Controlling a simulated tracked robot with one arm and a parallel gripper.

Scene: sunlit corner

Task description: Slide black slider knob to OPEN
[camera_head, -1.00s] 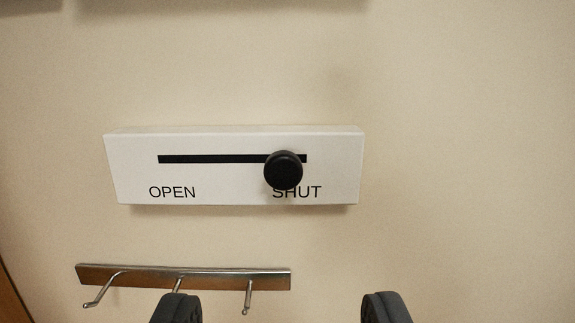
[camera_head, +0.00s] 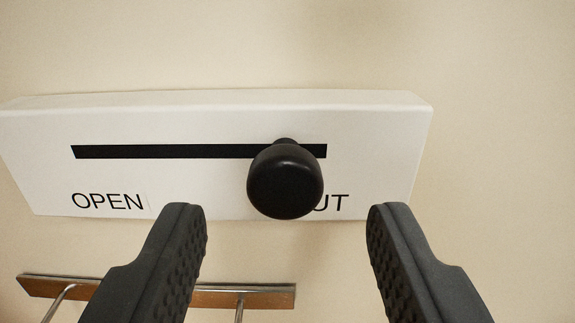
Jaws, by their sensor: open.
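The black slider knob (camera_head: 285,182) is round and sticks out toward me from the right part of the dark slot (camera_head: 170,152). The slot runs across a white box (camera_head: 210,115) on the wall. The word OPEN (camera_head: 107,201) is printed at the left; the word at the right is partly hidden by the knob, with only its last letters showing. My gripper (camera_head: 287,212) is open and empty. Its two dark fingers are spread wide, one to each side of the knob and lower in the picture, with no visible contact.
A metal hook rail (camera_head: 160,287) is on the wall below the box, partly behind my left finger. The beige wall (camera_head: 500,130) is bare to the right of the box and above it.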

